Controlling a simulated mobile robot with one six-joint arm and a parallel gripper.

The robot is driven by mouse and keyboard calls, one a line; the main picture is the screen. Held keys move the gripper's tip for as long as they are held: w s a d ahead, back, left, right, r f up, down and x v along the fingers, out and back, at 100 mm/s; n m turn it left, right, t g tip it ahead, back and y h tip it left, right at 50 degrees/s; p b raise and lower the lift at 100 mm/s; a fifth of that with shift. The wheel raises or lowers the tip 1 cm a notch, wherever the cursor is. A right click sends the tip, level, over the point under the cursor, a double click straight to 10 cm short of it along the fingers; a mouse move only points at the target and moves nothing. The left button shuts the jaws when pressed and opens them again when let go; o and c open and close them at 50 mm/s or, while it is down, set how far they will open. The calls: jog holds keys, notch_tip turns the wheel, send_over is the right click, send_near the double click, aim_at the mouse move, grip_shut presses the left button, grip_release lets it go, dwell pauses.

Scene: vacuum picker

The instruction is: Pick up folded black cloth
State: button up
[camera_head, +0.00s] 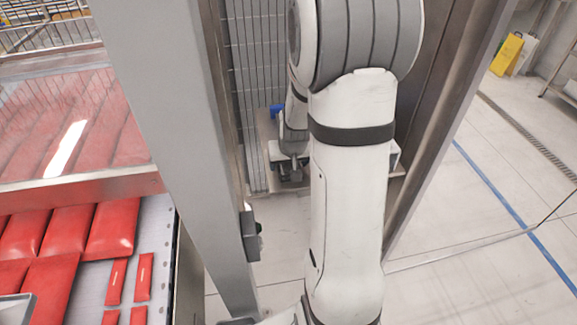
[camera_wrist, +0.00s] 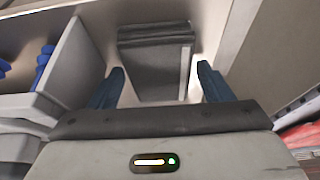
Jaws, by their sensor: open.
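The folded black cloth (camera_wrist: 155,55) shows as a dark grey folded stack in the wrist view. It lies in a pale compartment, at the upper middle of that view. My gripper (camera_wrist: 160,72) is open, with one dark blue finger on each side of the cloth's outline. No contact between the fingers and the cloth is visible, and I cannot tell the height of the fingertips above it. In the head view my gripper (camera_head: 290,170) shows small beyond the arm, and I cannot make out the cloth there.
A grey divider (camera_wrist: 72,52) stands left of the cloth, with blue items (camera_wrist: 42,65) beyond it. A compartment wall rises on the right. In the head view a metal post (camera_head: 175,120) stands left of my arm, and red packs (camera_head: 110,228) lie at lower left.

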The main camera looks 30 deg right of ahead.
aim_at(289, 164)
jog(key=c, duration=0.7)
jog(key=shift+r, duration=0.1)
jog(key=shift+c, duration=0.2)
jog(key=shift+r+p, duration=0.25)
jog(key=shift+p, duration=0.2)
notch_tip(289, 164, up, 10)
jog(key=shift+b, duration=0.3)
jog(key=o, duration=0.4)
jog(key=shift+f, duration=0.1)
jog(key=c, duration=0.3)
